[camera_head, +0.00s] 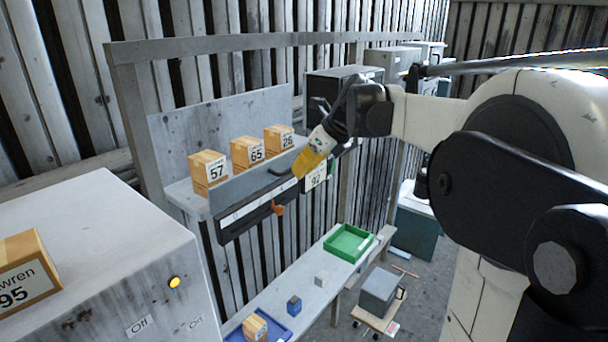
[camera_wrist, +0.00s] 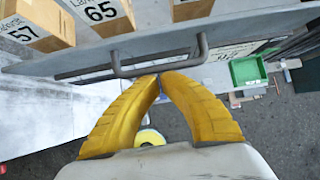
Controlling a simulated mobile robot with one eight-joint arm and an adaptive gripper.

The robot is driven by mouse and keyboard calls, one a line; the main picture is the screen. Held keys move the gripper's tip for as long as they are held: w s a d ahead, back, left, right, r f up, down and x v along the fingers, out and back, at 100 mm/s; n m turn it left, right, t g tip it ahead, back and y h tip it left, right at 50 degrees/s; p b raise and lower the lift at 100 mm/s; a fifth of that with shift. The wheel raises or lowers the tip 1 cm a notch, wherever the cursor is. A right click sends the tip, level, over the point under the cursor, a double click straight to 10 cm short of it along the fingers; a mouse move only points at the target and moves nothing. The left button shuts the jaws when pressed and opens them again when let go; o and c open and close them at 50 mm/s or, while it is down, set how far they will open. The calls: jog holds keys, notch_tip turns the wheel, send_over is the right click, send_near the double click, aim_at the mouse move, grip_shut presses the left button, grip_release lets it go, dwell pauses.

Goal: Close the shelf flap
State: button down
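The shelf flap (camera_head: 240,187) is a long grey panel along the front edge of the wall shelf (camera_head: 188,195), in front of several boxes. Its bar handle (camera_head: 283,168) is near its right end. In the wrist view the handle (camera_wrist: 135,71) crosses just past my fingertips. My gripper (camera_head: 299,174) has yellow fingers and is close to the handle. In the wrist view its fingertips (camera_wrist: 160,76) come together, with no object seen between them. I cannot tell whether they touch the handle. The flap's exact tilt is hard to judge.
Boxes 57 (camera_head: 208,170), 65 (camera_head: 247,152) and 26 (camera_head: 279,138) stand on the shelf. Below the flap is a dark panel with an orange handle (camera_head: 278,208). A lower bench holds a green tray (camera_head: 349,243). A white cabinet (camera_head: 110,240) stands at left.

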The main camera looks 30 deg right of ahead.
jog(key=shift+w+r, duration=0.1)
jog(key=shift+r, duration=0.1)
dwell(0.6)
notch_tip(320, 180, up, 10)
jog(key=s+p, duration=0.3)
jog(key=p, duration=0.3)
jog(key=s+a+f+n+h+b, duration=0.1)
jog(key=s+a+f+n+b, duration=0.6)
jog(key=f+b, duration=0.8)
jog(key=s+a+f+n+b, duration=0.7)
jog(key=f+n+b, duration=0.7)
jog(key=f, duration=1.3)
jog(key=s+a+f+n+h+b, duration=0.1)
jog(key=s+a+f+n+b, duration=0.6)
jog(key=f+b, duration=1)
notch_tip(320, 180, down, 4)
jog(key=s+n, duration=0.1)
jog(key=n, duration=0.2)
jog(key=shift+s+f+n+h+b, duration=0.15)
jog(key=shift+n+h+b, duration=0.15)
jog(key=shift+n, duration=0.1)
